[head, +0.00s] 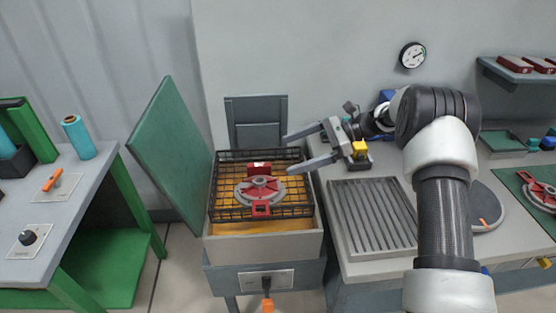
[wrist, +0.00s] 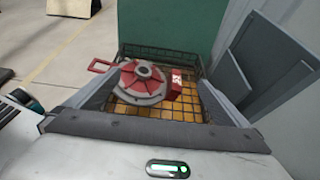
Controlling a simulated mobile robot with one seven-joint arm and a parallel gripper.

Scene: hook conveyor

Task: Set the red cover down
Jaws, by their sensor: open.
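The red cover (head: 260,187), a round red and grey piece with a central hub and a red loop handle, lies in a black wire basket (head: 228,212). It also shows in the wrist view (wrist: 142,80), between the fingers in the picture. A red block with white marking (head: 259,168) sits at its back edge. My gripper (head: 289,153) is open and empty, up and to the right of the cover, its fingers pointing left over the basket. In the wrist view my gripper (wrist: 160,88) has its fingers wide apart. I cannot tell the gap to the cover.
The basket sits over an orange-yellow interior in a grey tank (head: 265,248), with a green lid (head: 172,150) open at left. A ribbed grey tray (head: 372,218) lies on the right bench. Another red and grey part (head: 541,190) lies on a green mat at far right.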

